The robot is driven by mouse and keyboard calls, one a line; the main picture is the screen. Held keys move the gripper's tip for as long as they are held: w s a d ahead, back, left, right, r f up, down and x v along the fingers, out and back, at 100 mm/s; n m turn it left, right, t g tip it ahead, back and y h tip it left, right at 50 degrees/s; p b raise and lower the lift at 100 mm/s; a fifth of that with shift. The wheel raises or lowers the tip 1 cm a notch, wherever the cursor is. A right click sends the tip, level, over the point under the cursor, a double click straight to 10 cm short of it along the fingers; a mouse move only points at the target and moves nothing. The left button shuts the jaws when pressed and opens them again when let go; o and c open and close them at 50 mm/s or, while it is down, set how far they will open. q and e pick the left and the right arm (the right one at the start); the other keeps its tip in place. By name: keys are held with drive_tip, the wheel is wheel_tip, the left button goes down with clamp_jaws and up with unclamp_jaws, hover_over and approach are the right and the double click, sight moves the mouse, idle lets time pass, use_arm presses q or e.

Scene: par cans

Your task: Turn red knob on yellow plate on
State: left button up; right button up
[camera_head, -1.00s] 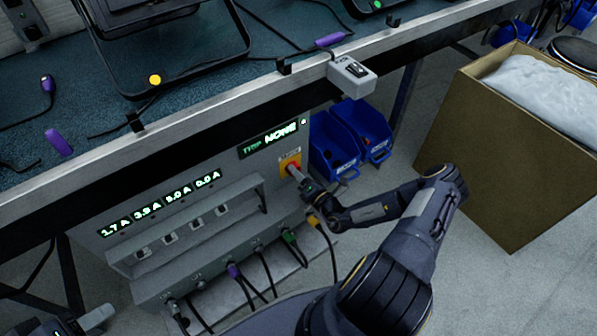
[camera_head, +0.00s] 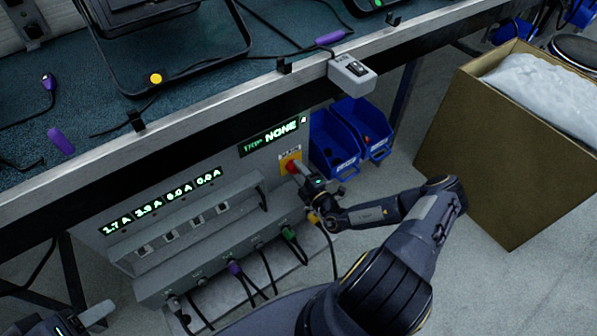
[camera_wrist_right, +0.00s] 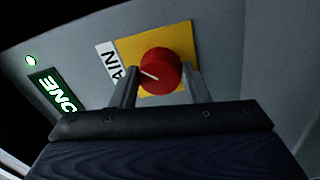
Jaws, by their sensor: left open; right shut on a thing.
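The red knob (camera_head: 291,166) sits on the yellow plate (camera_head: 284,158) at the right end of the grey panel's face, below the green-lit display. In the right wrist view the round knob (camera_wrist_right: 160,72) shows a short white line on its left part, and the yellow plate (camera_wrist_right: 185,42) lies behind it. My right gripper (camera_head: 299,173) reaches the knob from the front. Its two fingers (camera_wrist_right: 160,88) stand on both sides of the knob, shut on it. My left gripper (camera_head: 95,318) is open and empty at the lower left, partly cut off by the frame.
The display (camera_head: 270,137) reads "NONE". Several cables plug into the lower ledge (camera_head: 215,270) of the panel. Blue bins (camera_head: 345,140) stand right of the panel under the bench (camera_head: 200,120). A cardboard box (camera_head: 490,150) stands on the floor at right.

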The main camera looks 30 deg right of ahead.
idle(0.4)
drive_tip(key=o, duration=1)
drive_tip(key=s, duration=0.2)
drive_tip(key=s+p, duration=0.1)
drive_tip(key=s, duration=0.2)
drive_tip(key=s+p, duration=0.1)
drive_tip(key=s, duration=0.1)
drive_tip(key=shift+s+d+f, duration=0.25)
drive_tip(key=shift+s+f, duration=0.05)
drive_tip(key=shift+s, duration=0.1)
